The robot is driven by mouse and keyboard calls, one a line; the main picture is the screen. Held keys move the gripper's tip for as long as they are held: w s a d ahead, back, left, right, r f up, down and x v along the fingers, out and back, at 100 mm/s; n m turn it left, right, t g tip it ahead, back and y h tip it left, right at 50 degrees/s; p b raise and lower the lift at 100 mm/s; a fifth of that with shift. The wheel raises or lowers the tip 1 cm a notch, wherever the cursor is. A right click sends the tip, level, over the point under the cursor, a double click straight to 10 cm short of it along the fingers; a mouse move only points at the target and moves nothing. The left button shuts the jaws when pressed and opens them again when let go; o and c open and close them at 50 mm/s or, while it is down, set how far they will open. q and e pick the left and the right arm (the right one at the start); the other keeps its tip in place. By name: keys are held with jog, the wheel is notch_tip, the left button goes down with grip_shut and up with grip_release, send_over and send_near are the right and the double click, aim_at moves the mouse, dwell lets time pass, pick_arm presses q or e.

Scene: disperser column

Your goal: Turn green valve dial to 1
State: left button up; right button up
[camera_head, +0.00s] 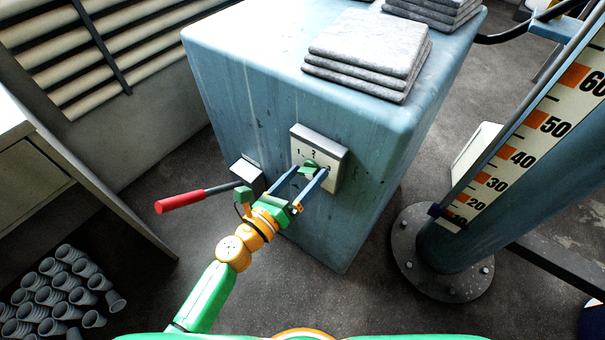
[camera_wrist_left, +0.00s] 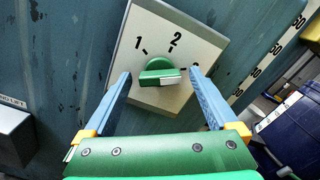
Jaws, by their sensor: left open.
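The green valve dial (camera_head: 310,167) sits on a white plate (camera_head: 334,157) on the side of a blue-grey block. In the left wrist view the dial (camera_wrist_left: 156,70) has a grip bar with a white mark at its right end, pointing right, away from the 1 and toward the side where a third mark is partly covered by a finger. The numbers 1 and 2 are readable on the plate (camera_wrist_left: 192,40). My left gripper (camera_head: 312,171) is open, with one blue finger on each side of the dial; whether they touch it I cannot tell. My right gripper is out of view.
A red-handled lever (camera_head: 180,202) sticks out from the block, left of my left gripper. Grey slabs (camera_head: 368,48) lie on top of the block (camera_head: 230,85). A blue column with a scale (camera_head: 520,155) stands at right. Grey cups (camera_head: 60,290) are at lower left.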

pick_arm(q)
jog(key=c, duration=1.4)
jog(key=shift+o, duration=0.2)
jog(key=shift+n, duration=0.3)
jog(key=n+p, duration=0.1)
jog(key=n, duration=0.4)
jog(key=shift+n, duration=0.4)
jog(key=n+p, duration=0.1)
jog(key=n, duration=0.4)
jog(key=n+p, duration=0.2)
jog(key=n, duration=0.4)
jog(key=shift+n, duration=0.4)
jog(key=n+p, duration=0.1)
jog(key=n, duration=0.4)
jog(key=shift+n, duration=0.3)
